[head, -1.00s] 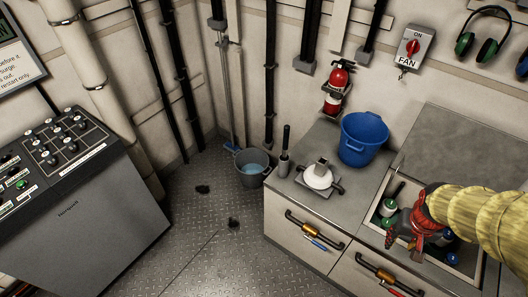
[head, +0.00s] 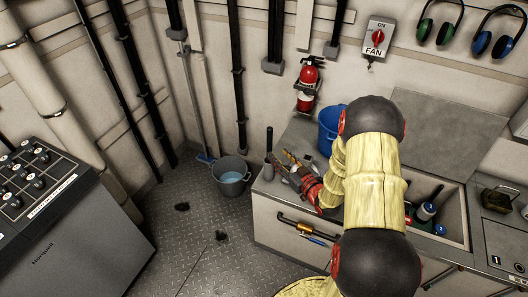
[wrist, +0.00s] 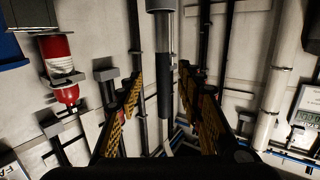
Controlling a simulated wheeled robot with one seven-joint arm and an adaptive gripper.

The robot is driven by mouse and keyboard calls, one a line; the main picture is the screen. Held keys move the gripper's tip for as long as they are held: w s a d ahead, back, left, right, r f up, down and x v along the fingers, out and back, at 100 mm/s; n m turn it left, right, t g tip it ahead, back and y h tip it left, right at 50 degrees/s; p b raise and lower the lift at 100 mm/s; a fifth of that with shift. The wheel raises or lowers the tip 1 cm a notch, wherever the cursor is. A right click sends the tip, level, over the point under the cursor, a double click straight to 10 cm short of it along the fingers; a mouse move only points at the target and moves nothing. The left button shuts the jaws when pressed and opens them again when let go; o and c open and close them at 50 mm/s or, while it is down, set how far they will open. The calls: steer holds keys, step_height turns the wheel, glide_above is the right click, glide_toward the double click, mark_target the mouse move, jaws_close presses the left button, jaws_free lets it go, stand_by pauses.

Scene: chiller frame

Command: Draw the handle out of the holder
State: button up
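The black handle (head: 269,138) stands upright in its grey holder (head: 267,172) at the left end of the counter. In the wrist view, the picture is turned over: the black handle (wrist: 164,100) hangs below a grey metal shaft, with the holder (wrist: 160,5) at the top edge. My gripper (head: 284,162) is to the right of the handle, tips pointing at it. In the wrist view, my gripper (wrist: 161,72) has its two yellow-padded fingers apart, with the handle seen in the gap between them. I see no finger touching it.
A blue bucket (head: 328,130) stands behind my arm on the counter (head: 268,190). A grey bucket (head: 232,185) is on the floor left of the counter. A fire extinguisher (head: 307,85) hangs on the wall. An open sink (head: 455,215) lies to the right.

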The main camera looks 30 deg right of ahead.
mark_target(271, 141)
steer(key=shift+t, duration=0.7)
steer(key=w+r, duration=0.1)
steer(key=w, duration=0.1)
steer(key=w+r+b, duration=0.1)
steer(key=w, duration=0.2)
steer(key=w+a+r, duration=0.1)
steer(key=w, duration=0.1)
steer(key=shift+w+r+b, duration=0.15)
steer(key=shift+w+b, duration=0.25)
steer(key=c, duration=0.3)
jaws_close()
steer(key=shift+r, duration=0.1)
